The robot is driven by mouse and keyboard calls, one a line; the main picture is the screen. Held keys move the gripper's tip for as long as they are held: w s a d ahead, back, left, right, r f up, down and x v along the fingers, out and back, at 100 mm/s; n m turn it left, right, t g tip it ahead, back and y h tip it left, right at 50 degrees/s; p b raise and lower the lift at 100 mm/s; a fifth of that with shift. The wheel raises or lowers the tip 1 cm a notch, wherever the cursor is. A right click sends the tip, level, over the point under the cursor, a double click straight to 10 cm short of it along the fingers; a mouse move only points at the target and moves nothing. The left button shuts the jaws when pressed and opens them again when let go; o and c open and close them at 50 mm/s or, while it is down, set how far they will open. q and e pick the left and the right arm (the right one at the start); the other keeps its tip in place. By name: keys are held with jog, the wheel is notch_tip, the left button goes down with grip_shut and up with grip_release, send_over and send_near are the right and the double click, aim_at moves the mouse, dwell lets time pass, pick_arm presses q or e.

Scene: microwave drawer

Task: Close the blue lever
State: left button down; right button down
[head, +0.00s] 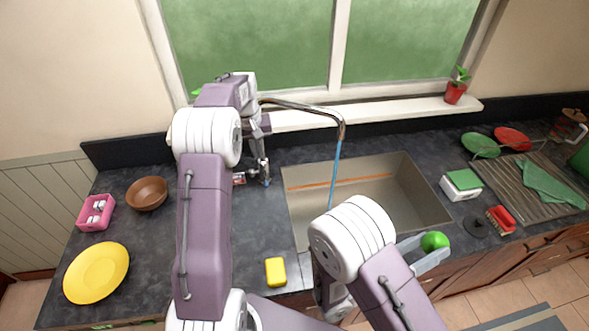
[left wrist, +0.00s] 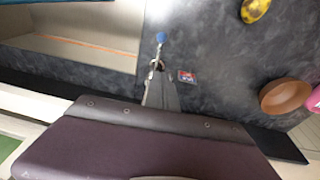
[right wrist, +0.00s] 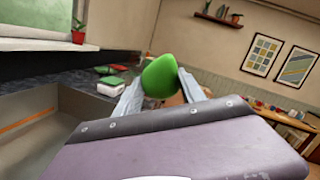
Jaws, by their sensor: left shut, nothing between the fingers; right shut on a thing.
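The blue lever (head: 267,183) is a small blue-tipped handle at the left of the sink, below the tap. In the left wrist view the blue tip (left wrist: 161,37) shows just beyond the ends of my left gripper (left wrist: 157,66). That gripper (head: 263,166) is shut and empty, close to the lever; I cannot tell whether they touch. Blue water (head: 334,170) runs from the curved metal tap (head: 300,106) into the sink (head: 400,178). My right gripper (right wrist: 160,85) is shut on a round green thing (right wrist: 160,74), which also shows in the head view (head: 435,241).
A small red and blue item (left wrist: 186,76) lies beside the lever. A brown bowl (head: 147,193), pink holder (head: 96,212), yellow plate (head: 97,272) and yellow sponge (head: 276,272) stand left of the sink. A white box (head: 461,186) and drying rack (head: 529,178) stand right.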

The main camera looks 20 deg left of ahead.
pick_arm(q)
jog(key=p, duration=0.1)
send_over(265, 178)
jog(key=a, duration=0.1)
notch_tip(265, 178, down, 6)
pick_arm(e)
jog(key=shift+r, duration=0.65)
pick_arm(q)
jog(key=f, duration=0.1)
jog(key=f+p, duration=0.1)
jog(key=shift+s+d+f, duration=0.2)
jog(key=shift+d+f, duration=0.15)
pick_arm(e)
jog(key=shift+r, duration=0.45)
pick_arm(q)
jog(key=shift+d+f, duration=0.1)
jog(key=shift+f, duration=0.25)
